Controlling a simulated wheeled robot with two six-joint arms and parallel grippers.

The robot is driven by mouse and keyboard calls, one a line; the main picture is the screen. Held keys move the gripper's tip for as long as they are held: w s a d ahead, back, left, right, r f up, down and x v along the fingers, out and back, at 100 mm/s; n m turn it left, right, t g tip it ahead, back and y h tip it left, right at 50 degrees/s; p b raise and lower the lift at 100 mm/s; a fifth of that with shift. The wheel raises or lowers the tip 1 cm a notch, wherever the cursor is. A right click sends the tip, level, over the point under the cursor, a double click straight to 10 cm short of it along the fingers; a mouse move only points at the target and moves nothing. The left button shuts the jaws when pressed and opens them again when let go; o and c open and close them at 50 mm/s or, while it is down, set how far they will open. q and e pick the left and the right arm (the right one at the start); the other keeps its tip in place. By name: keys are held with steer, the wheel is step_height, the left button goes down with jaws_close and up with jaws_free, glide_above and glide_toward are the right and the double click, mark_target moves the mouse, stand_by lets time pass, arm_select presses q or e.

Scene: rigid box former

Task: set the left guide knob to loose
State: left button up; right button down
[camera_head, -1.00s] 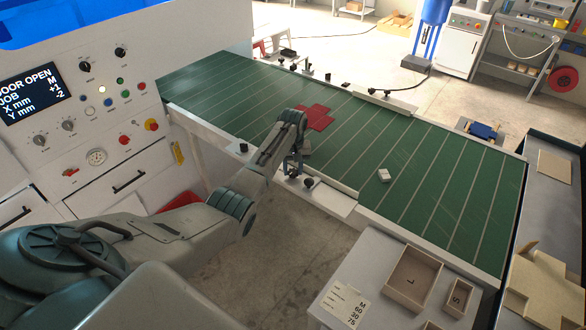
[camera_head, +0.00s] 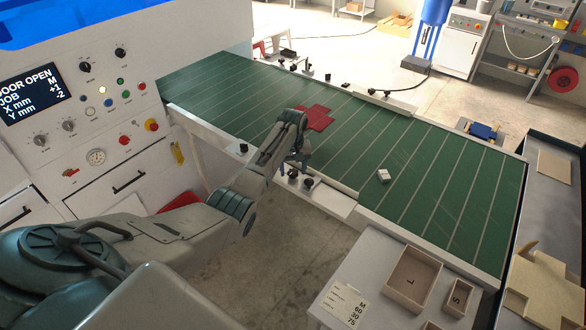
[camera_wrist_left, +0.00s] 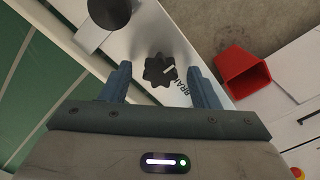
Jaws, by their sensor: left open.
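My left gripper (camera_head: 294,169) is open over the near-side rail of the green conveyor. A smooth round black knob (camera_wrist_left: 108,12) is at the top edge. In the head view, a dark knob (camera_head: 308,184) stands just right of the gripper. I cannot tell which knob is the left guide knob. My right gripper is not in view.
The green conveyor (camera_head: 430,170) carries a red cross-shaped sheet (camera_head: 317,117) and a small white block (camera_head: 384,176). The control panel (camera_head: 100,110) is on the left. A side table with a tray marked L (camera_head: 414,274) is at the front right. A red bin (camera_wrist_left: 240,72) is below the rail.

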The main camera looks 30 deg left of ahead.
mark_target(293, 171)
arm_select(q)
step_height(293, 171, up, 11)
steer(key=b, duration=0.4)
steer(key=shift+f, duration=0.1)
stand_by(0.4)
